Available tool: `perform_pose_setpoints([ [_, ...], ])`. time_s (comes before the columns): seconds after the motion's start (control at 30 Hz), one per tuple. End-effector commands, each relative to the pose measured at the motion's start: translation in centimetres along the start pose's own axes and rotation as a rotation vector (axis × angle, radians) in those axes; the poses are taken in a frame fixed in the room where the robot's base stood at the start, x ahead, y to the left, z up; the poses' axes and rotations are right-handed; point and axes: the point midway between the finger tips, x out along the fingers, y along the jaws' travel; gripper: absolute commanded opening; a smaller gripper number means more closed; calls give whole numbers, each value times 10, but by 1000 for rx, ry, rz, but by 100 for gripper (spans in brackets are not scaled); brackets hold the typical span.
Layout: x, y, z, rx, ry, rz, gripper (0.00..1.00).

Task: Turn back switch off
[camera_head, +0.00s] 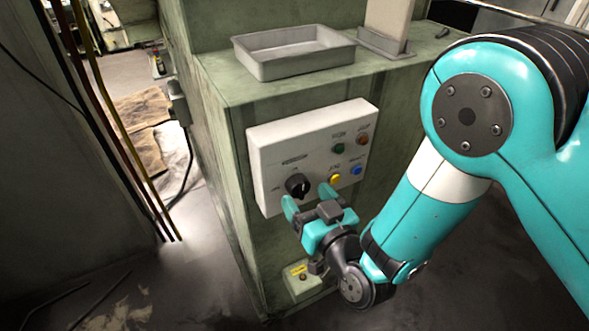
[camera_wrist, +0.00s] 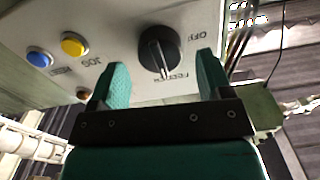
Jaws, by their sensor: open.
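A black rotary switch (camera_head: 297,186) sits at the lower left of a white control panel (camera_head: 270,145) on the green machine. In the wrist view the switch (camera_wrist: 157,55) shows a pale pointer line and the word OFF beside it. My gripper (camera_head: 306,196) is open and empty, its teal fingers pointing at the panel around the switch's lower side. In the wrist view the fingers (camera_wrist: 160,82) stand on either side of the switch, with a gap between them and the knob. I cannot tell whether a fingertip touches the panel.
Yellow (camera_head: 335,178), blue (camera_head: 357,170), green (camera_head: 339,148) and orange (camera_head: 362,138) buttons sit right of the switch. A grey tray (camera_head: 262,70) is on the machine top. A small box with a yellow label (camera_head: 301,284) is below. Cables (camera_head: 110,130) hang at the left.

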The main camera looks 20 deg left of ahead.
Motion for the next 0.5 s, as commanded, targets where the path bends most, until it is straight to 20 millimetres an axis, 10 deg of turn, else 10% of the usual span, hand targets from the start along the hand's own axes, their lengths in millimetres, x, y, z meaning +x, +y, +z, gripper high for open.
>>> perform_pose_setpoints([
  [0.5, 19, 2, 7, 396, 1, 1, 72],
])
